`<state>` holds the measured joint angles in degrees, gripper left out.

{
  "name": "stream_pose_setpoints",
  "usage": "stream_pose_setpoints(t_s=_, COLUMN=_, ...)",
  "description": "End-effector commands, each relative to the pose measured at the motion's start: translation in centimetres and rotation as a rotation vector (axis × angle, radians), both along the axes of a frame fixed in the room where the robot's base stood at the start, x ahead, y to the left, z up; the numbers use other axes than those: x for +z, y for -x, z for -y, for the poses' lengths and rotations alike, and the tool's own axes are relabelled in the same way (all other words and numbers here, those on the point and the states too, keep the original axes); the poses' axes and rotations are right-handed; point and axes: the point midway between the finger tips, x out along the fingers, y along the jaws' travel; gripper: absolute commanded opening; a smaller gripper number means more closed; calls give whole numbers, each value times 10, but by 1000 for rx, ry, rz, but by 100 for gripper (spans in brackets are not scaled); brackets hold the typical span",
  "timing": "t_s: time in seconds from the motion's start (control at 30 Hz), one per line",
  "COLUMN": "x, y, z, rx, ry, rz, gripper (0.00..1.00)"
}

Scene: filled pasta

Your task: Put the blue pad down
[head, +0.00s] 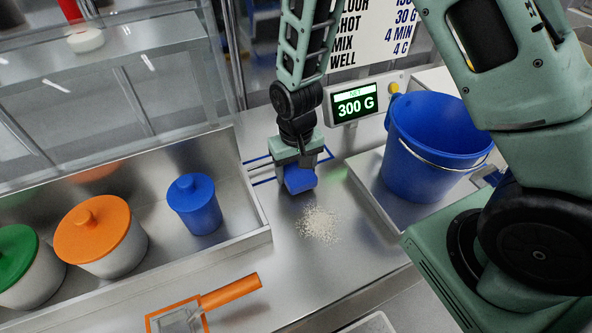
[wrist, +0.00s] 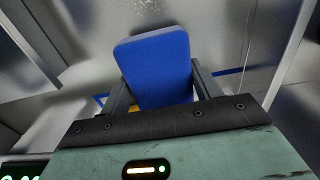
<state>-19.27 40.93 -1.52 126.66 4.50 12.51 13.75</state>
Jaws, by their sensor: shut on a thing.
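The blue pad (head: 299,179) is held at the end of my gripper (head: 293,163), in the middle of the head view. In the wrist view the blue pad (wrist: 157,66) sits between the two dark fingers of my gripper (wrist: 160,90), which are shut on it. The pad is over or close to a blue-outlined area (head: 262,170) on the steel counter. I cannot tell whether the pad touches the counter. A patch of pale spilled powder (head: 318,223) lies on the counter just in front of the pad.
A blue bucket (head: 432,150) stands on a scale platform at right; its display (head: 355,105) reads 300 G. A steel tray (head: 258,238) at left holds blue (head: 194,204), orange (head: 100,236) and green (head: 18,265) lidded containers. An orange-handled scoop (head: 230,291) lies in front.

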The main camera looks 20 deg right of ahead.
Motion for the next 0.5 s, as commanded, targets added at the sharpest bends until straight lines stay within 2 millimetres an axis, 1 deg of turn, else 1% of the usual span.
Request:
stream_pose_setpoints(t_s=0.03, x=-6, y=0, z=0, rx=0, ry=1, rz=-2, gripper=42)
stream_pose_setpoints(t_s=0.13, x=-13, y=0, z=0, rx=0, ry=0, rz=0, gripper=42)
stream_pose_setpoints(t_s=0.5, x=-18, y=0, z=0, rx=0, ry=-1, rz=1, gripper=42)
